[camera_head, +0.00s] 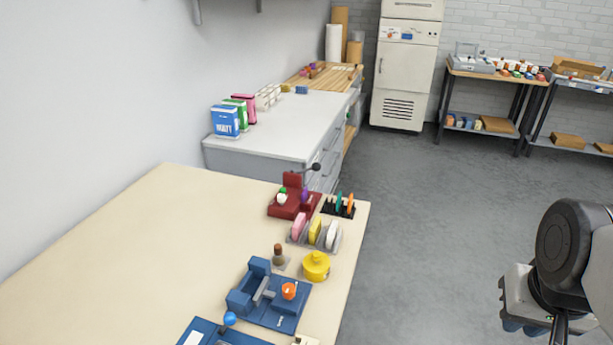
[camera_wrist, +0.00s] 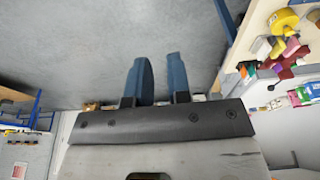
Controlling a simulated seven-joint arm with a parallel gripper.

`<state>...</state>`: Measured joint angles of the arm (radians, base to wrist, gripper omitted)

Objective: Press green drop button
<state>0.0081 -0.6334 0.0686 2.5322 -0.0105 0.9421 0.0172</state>
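A red device (camera_head: 290,206) with a black ball-ended lever (camera_head: 316,167) stands at the far right corner of the cream table. A small green piece (camera_head: 283,190) shows on it, above a white round part and beside a purple one; it is too small to tell whether it is the drop button. The red device also shows at the right of the wrist view (camera_wrist: 284,62). My gripper (camera_wrist: 158,62) has two blue fingers apart with nothing between them. In the head view my arm is at the right, over open floor, well away from the table.
On the cream table (camera_head: 120,240) are a black rack (camera_head: 338,207), a tray of pink, yellow and white pieces (camera_head: 314,236), a yellow pot (camera_head: 316,266) and a blue fixture (camera_head: 268,297) with an orange knob. A grey cabinet (camera_head: 290,130) stands behind. The floor right of the table is clear.

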